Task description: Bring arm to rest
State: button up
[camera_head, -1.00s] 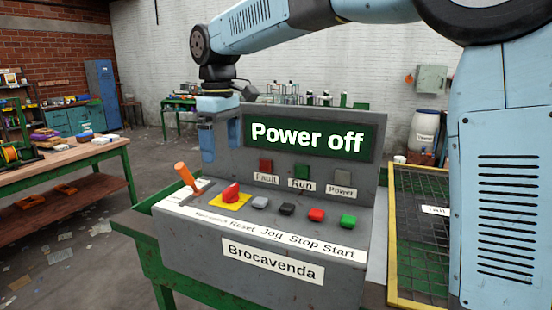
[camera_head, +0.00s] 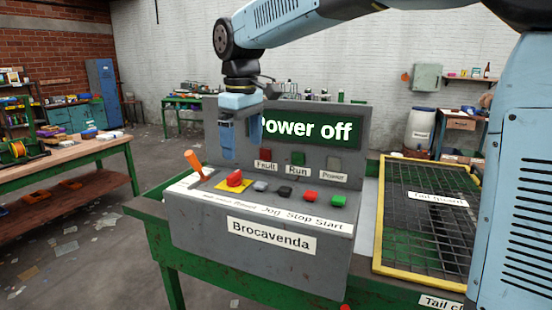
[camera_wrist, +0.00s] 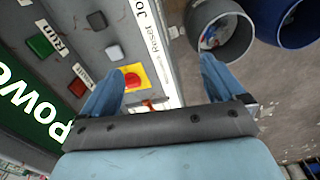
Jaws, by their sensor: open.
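My gripper (camera_head: 243,137) hangs pointing down over the left part of the grey control panel (camera_head: 240,247), in front of its "Power off" display (camera_head: 318,131). Its two blue fingers (camera_wrist: 160,82) are apart with nothing between them in the wrist view. The red knob on a yellow plate (camera_head: 235,178) and the orange lever (camera_head: 194,162) are below the gripper and not touched. The wrist view also shows the red knob (camera_wrist: 132,80) near the left fingertip. My arm reaches across the top of the head view.
A yellow-framed mesh guard (camera_head: 378,225) stands right of the panel. A wooden workbench (camera_head: 85,154) is at the left. In the wrist view, a grey bin (camera_wrist: 224,30) and a blue bin (camera_wrist: 290,20) lie beyond the panel. Open floor (camera_head: 85,250) separates workbench and panel.

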jog(key=s+d+m+t, duration=0.2)
jog(key=s+d+m, duration=0.15)
jog(key=d, duration=0.85)
jog(key=s+d+f+m+t, duration=0.1)
jog(key=s+d+f+m, duration=0.3)
jog(key=s+d, duration=0.3)
jog(key=s+d+f+m+t, duration=0.2)
jog(key=s+d, duration=0.5)
jog(key=d, duration=0.4)
jog(key=f+m, duration=0.1)
jog(key=m, duration=0.1)
jog(key=shift+s+d+f+m, duration=0.15)
jog(key=shift+d+f+m, duration=0.2)
jog(key=shift+d+f, duration=0.05)
